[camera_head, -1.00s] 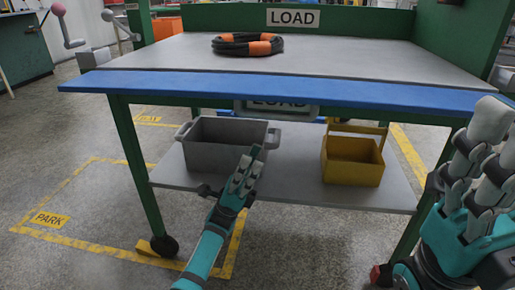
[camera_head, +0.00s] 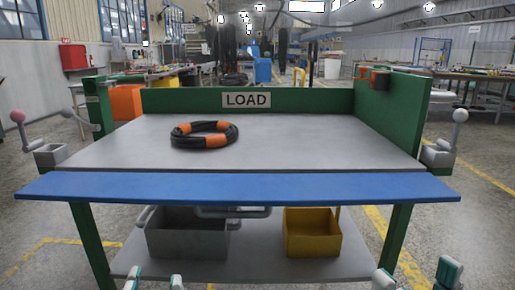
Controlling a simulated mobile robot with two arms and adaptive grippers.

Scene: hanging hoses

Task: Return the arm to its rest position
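The fingertips of my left gripper (camera_head: 154,281) just show at the bottom edge, left of centre. They stand apart with nothing visible between them. The fingertips of my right gripper (camera_head: 416,277) show at the bottom right, also apart and with nothing visible between them. The rest of both arms is below the picture. Both grippers are in front of the load table (camera_head: 300,145) and appear clear of it.
A coiled black and orange hose (camera_head: 204,140) lies on the tabletop. A blue strip (camera_head: 240,187) runs along the front edge. A grey bin (camera_head: 187,240) and a yellow box (camera_head: 312,238) stand on the lower shelf. Yellow floor lines flank the table.

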